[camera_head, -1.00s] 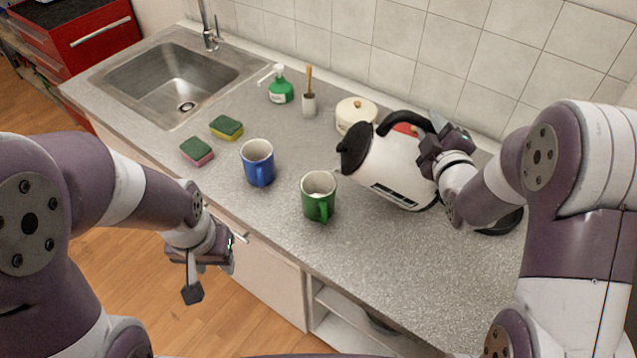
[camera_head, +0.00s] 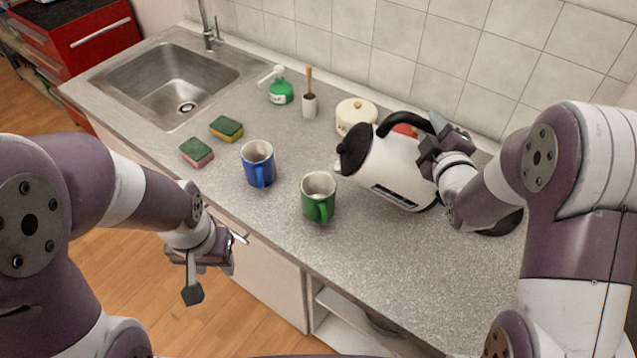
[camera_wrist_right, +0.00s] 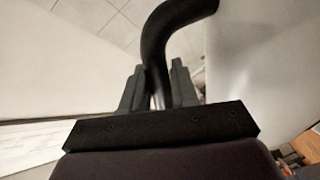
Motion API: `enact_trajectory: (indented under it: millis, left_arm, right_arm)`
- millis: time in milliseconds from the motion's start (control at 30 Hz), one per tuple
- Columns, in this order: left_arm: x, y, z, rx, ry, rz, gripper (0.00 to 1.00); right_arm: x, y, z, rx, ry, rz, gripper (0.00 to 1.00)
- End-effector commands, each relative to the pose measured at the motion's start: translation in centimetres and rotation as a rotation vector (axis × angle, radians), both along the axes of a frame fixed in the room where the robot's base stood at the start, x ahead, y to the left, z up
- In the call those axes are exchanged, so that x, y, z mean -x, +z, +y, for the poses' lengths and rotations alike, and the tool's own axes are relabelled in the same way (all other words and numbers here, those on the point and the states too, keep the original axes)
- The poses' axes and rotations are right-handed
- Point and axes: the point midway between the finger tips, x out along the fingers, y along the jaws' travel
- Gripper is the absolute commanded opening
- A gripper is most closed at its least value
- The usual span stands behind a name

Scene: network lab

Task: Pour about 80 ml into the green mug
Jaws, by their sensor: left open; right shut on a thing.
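The green mug (camera_head: 318,201) stands upright on the counter, its handle toward me. The white kettle (camera_head: 394,168) with a black lid and handle is tilted, its spout side turned left toward the mug's rim. My right gripper (camera_head: 437,145) is shut on the kettle's black handle, which also shows between the fingers in the right wrist view (camera_wrist_right: 158,60). No stream of liquid can be made out, and the liquid level in the mug cannot be told. My left gripper (camera_head: 196,275) is open and empty, in front of the counter's edge.
A blue mug (camera_head: 258,165) stands left of the green mug. Two sponges (camera_head: 227,128), a green soap bottle (camera_head: 280,88), a brush in a holder (camera_head: 309,100) and a cream lidded pot (camera_head: 356,115) stand farther back. The sink (camera_head: 175,80) is at the left.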

Motion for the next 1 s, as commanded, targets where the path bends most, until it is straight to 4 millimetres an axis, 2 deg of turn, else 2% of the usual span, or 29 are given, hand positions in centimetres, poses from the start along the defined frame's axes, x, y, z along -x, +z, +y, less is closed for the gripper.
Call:
enact_trajectory:
  millis: [400, 567, 633, 733, 1000]
  left_arm:
    - [0.0, 0.0, 0.0, 0.000, 0.000, 0.000, 0.43]
    - [0.0, -0.9, 0.0, 0.000, 0.000, 0.000, 0.43]
    - [0.0, -1.8, 0.0, 0.000, 0.000, 0.000, 0.43]
    - [0.0, -2.8, 0.0, 0.000, 0.000, 0.000, 0.43]
    - [0.0, -5.9, 0.0, 0.000, 0.000, 0.000, 0.43]
  right_arm:
    - [-0.1, 0.4, 0.0, -0.001, -0.001, -0.010, 0.00]
    - [-0.1, -0.5, -0.6, -0.037, -0.007, -0.011, 0.00]
    - [-0.2, -1.3, -1.2, -0.081, -0.013, -0.013, 0.00]
    - [-0.3, -2.1, -2.8, -0.243, -0.032, -0.021, 0.00]
    - [-0.7, -5.8, -6.5, -0.601, -0.052, -0.033, 0.00]
